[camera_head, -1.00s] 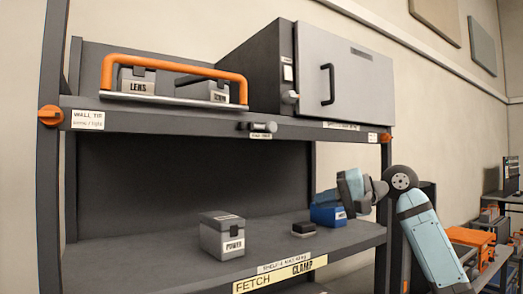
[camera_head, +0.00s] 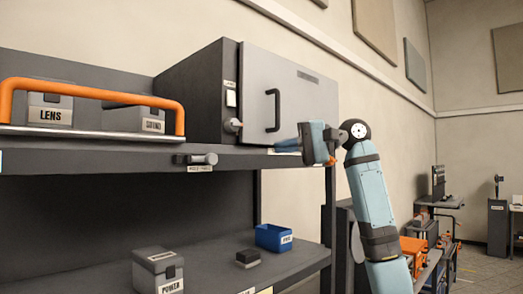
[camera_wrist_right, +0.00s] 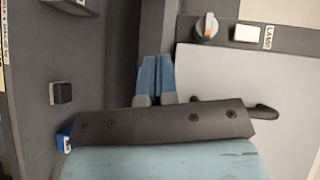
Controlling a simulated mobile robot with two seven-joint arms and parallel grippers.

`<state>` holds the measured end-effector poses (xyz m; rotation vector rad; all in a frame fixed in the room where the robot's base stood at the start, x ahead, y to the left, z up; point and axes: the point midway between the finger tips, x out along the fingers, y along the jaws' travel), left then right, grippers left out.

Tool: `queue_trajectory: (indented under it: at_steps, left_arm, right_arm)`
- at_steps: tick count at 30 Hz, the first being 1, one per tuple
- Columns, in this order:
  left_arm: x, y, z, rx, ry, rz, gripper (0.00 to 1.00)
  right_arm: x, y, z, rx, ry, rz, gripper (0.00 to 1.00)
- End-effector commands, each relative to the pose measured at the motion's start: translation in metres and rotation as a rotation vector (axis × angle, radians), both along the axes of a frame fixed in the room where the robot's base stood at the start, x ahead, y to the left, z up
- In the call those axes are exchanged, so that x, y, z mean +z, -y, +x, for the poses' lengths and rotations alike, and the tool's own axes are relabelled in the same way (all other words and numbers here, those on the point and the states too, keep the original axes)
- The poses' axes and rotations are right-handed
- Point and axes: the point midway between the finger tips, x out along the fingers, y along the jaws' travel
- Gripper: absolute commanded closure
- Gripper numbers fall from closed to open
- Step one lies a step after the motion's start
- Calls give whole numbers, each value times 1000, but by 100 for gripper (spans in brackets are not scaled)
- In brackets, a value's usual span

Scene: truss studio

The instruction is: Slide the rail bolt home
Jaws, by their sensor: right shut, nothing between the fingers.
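The rail bolt (camera_head: 197,159) is a short grey cylinder with a round knob at its right end, mounted on the front edge of the upper shelf, with a small label below it. My right gripper (camera_head: 284,145) is in front of that shelf edge, right of the bolt and apart from it, below the cabinet door. In the right wrist view its blue fingers (camera_wrist_right: 155,78) are together with nothing between them. I cannot make out the bolt in the wrist view. My left gripper is not in view.
A grey cabinet (camera_head: 310,90) with a black handle stands above my gripper. An orange handle rail (camera_head: 110,92) fronts the LENS box (camera_head: 50,110) at left. The lower shelf holds a POWER box (camera_head: 158,270), a small dark block (camera_head: 248,258) and a blue bin (camera_head: 274,237).

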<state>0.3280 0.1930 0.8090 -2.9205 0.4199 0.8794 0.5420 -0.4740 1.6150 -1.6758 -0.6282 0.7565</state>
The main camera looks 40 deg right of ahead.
Motion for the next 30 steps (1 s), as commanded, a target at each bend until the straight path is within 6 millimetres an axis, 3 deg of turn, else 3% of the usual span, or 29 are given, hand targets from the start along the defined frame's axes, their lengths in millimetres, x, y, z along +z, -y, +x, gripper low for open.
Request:
queue_trajectory:
  at_steps: [13, 21, 30]
  left_arm:
    - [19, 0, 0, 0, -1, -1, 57]
    - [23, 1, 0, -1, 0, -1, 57]
    - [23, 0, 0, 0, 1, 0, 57]
  right_arm:
    - [-13, -69, 60, 3, -1, 1, 100]
    - [-21, -100, 55, 1, 1, -1, 100]
    - [-23, -104, 54, -1, 0, 0, 100]
